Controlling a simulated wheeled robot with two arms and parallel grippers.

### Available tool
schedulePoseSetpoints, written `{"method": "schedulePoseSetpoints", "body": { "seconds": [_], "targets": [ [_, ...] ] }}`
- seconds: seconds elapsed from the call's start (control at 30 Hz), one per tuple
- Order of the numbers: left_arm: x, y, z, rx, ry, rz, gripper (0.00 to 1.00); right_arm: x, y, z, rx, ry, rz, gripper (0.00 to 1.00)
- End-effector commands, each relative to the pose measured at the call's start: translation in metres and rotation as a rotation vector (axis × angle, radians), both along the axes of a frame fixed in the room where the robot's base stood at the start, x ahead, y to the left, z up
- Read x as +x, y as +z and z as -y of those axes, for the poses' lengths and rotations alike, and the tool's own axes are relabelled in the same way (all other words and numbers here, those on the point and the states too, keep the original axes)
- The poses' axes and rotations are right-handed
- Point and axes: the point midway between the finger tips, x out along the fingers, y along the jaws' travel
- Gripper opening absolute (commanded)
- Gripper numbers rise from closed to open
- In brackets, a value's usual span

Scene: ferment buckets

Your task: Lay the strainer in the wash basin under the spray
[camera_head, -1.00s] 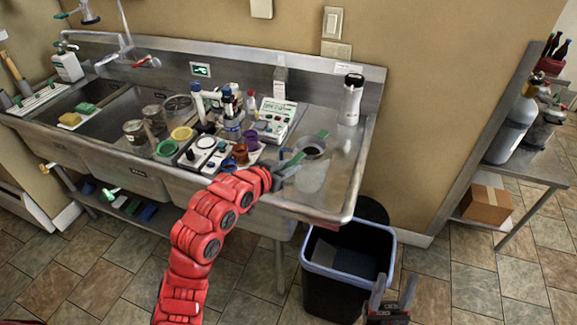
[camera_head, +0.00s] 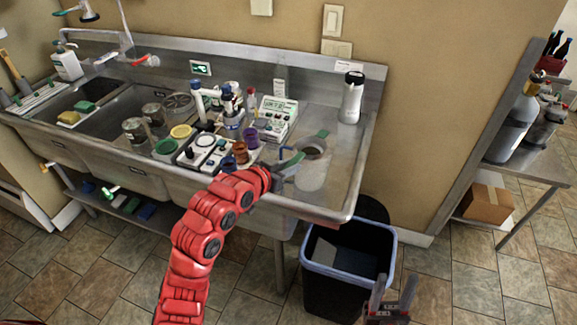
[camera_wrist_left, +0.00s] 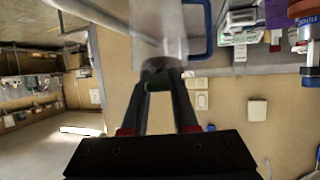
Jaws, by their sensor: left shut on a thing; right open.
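The strainer (camera_head: 313,147) is a round grey bowl with a green tab on its far side, at the mouth of a translucent jug (camera_head: 311,176) with a blue handle. My left gripper (camera_head: 287,174) is beside the jug, shut on what appears to be the strainer's handle, mostly hidden by the fingers. In the left wrist view the fingers (camera_wrist_left: 160,72) meet at a small grey part in front of the jug (camera_wrist_left: 165,30). Whether the strainer is clear of the jug, I cannot tell. The wash basin (camera_head: 62,128) is far left, below the spray head (camera_head: 88,14). My right gripper (camera_head: 393,297) is open and empty, low right.
Between the jug and the basins stand a device tray (camera_head: 205,150), small cups, a bottle caddy (camera_head: 233,122) and a meter (camera_head: 278,118). Jars (camera_head: 134,130) stand in the middle basin. Sponges (camera_head: 68,117) lie at the left basin. A bin (camera_head: 345,265) stands below the counter.

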Motion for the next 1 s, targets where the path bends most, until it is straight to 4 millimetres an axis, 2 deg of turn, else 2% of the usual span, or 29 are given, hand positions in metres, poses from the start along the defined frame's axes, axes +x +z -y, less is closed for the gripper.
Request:
{"method": "schedulePoseSetpoints", "body": {
  "seconds": [0.5,1.0],
  "targets": [
    [-0.0002,-0.0061,0.0005,-0.001,-0.001,0.001,0.00,0.0000,-0.0086,0.0000,0.000,0.000,0.000,0.50],
    [-0.0001,-0.0061,0.0003,-0.001,-0.001,0.001,0.00,0.0000,-0.0089,0.0000,0.000,0.000,0.000,0.50]
  ]
}}
